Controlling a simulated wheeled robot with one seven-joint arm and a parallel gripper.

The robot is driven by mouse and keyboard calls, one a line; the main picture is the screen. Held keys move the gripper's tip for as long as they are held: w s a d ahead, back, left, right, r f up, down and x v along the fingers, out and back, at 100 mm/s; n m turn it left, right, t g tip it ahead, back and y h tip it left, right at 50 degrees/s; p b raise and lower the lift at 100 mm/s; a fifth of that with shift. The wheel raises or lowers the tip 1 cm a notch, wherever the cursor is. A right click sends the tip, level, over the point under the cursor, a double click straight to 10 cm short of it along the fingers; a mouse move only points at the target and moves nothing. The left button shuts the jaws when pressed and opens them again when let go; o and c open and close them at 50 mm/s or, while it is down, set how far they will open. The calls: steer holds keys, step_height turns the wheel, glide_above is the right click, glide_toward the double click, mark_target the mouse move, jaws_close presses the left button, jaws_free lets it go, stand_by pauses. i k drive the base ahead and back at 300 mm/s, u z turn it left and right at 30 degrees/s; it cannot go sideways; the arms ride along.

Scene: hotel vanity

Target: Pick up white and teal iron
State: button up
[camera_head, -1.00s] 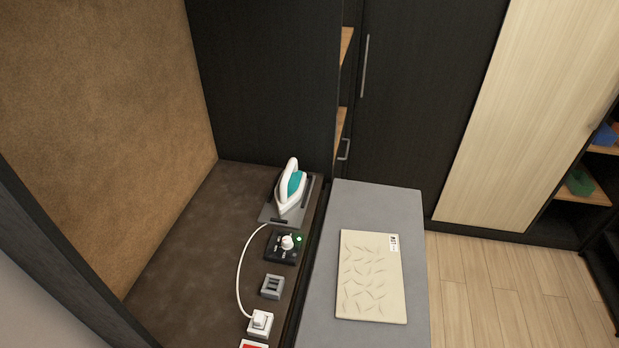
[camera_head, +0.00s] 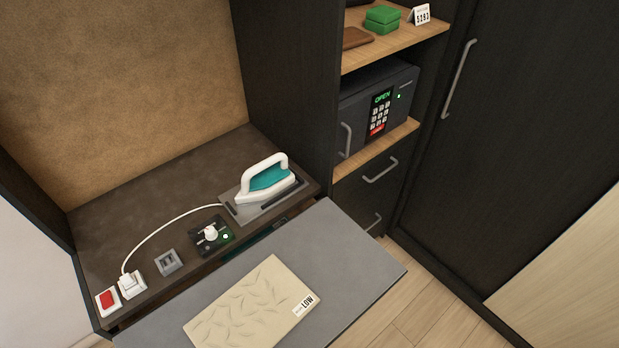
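The white and teal iron (camera_head: 267,179) rests on a grey plate (camera_head: 291,199) at the right end of the dark vanity top. Its white handle faces up. A white cord (camera_head: 165,225) runs from it to a plug in a white socket (camera_head: 131,284) at the left. My gripper is not in view, and nothing is touching the iron.
A grey board (camera_head: 356,263) with a beige leaf-patterned cloth (camera_head: 253,308) extends in front of the vanity top. A black dial unit (camera_head: 211,236) and a small grey block (camera_head: 169,262) stand left of the iron. Shelves with a safe (camera_head: 376,108) rise at the right.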

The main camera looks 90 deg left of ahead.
mark_target(265, 181)
steer(key=u, duration=1.75)
steer(key=i, duration=2.3)
steer(key=u, duration=3.65)
